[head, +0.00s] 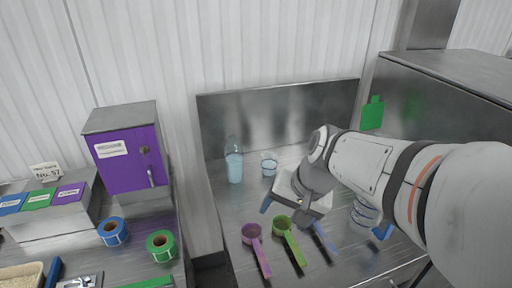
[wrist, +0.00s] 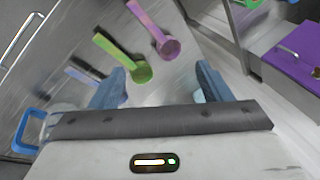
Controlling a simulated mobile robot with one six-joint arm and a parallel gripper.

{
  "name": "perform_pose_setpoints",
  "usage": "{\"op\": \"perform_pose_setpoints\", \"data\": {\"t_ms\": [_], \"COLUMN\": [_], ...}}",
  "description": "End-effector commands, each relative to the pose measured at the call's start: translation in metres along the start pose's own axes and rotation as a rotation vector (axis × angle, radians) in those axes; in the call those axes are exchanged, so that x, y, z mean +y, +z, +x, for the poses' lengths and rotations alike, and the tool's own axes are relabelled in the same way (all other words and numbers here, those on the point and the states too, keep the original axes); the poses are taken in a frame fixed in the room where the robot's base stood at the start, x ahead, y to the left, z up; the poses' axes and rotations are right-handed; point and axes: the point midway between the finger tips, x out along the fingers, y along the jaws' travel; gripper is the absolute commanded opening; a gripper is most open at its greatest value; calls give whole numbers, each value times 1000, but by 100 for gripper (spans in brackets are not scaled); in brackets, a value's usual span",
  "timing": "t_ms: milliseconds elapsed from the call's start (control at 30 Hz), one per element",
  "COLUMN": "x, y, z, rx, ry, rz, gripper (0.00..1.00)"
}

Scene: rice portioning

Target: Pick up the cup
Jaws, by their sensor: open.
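A small clear cup (head: 269,164) with bluish contents stands upright at the back of the metal table, right of a clear bottle (head: 235,160). A clear ridged container (head: 365,212) with a blue handle stands on the right, partly behind my arm; its blue handle (wrist: 30,130) shows at the left of the wrist view. My gripper (head: 288,208) is open and empty above the table, in front and to the right of the small cup. Its two blue fingers (wrist: 160,68) are spread in the wrist view, where I cannot make out the small cup.
Pink (head: 256,248), green (head: 289,240) and blue (wrist: 85,75) scoops lie near the table's front. A metal backsplash (head: 300,105) rises behind. A purple cabinet (head: 130,160) and tape rolls (head: 112,231) are left; a large metal unit (head: 440,95) is right.

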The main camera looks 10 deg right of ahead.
Motion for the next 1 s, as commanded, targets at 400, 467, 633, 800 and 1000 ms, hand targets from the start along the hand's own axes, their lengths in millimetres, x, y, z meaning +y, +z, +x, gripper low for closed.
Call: {"op": "perform_pose_setpoints", "data": {"t_ms": [400,467,633,800,1000], "x": [-54,-53,-35,-4,22], "y": [-151,-177,-250,-308,-340], "z": [106,122,173,217,244], "rx": [-183,-206,-263,-301,-321], "ry": [-443,-504,-672,-813,-908], "rz": [904,1039,1415,1723,1912], "gripper": [80,80,80,80,80]}}
